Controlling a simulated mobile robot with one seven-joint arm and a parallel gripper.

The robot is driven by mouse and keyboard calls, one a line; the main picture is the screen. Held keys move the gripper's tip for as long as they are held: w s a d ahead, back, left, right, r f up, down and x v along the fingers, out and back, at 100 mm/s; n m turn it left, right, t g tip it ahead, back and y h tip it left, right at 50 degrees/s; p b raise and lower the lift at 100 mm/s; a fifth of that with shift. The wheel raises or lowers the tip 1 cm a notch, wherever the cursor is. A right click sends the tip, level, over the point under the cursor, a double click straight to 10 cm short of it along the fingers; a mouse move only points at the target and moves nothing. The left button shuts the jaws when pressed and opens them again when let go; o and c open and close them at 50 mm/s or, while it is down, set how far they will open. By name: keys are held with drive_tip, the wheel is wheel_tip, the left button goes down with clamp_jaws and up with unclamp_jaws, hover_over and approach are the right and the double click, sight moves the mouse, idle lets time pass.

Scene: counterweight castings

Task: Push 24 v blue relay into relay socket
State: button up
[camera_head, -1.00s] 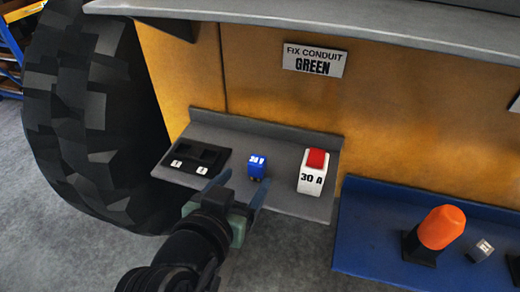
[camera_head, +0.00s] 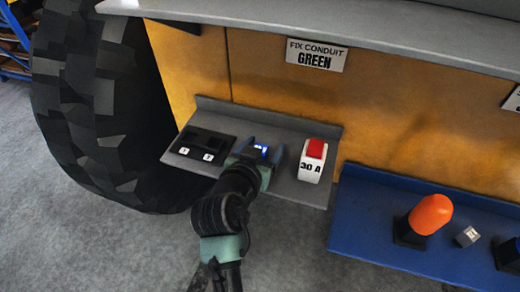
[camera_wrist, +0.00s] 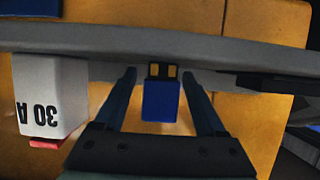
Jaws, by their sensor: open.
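The blue relay (camera_head: 261,149) stands on the grey shelf (camera_head: 283,190), mostly hidden behind my gripper in the head view. In the wrist view the relay (camera_wrist: 160,102) sits between my gripper's two open fingers (camera_wrist: 161,100), with a gap on each side. The black relay socket (camera_head: 203,147) lies on the shelf to the left of my gripper (camera_head: 264,150). It has two dark openings with small white number labels in front. My gripper holds nothing.
A white block marked 30 A with a red top (camera_head: 313,161) stands close on the right of my gripper. A blue shelf (camera_head: 365,215) with an orange beacon (camera_head: 431,213) is farther right. A large tyre (camera_head: 105,110) is at left. The orange panel (camera_head: 270,85) rises behind.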

drive_tip(key=shift+w, duration=0.1)
clamp_jaws()
idle(0.3)
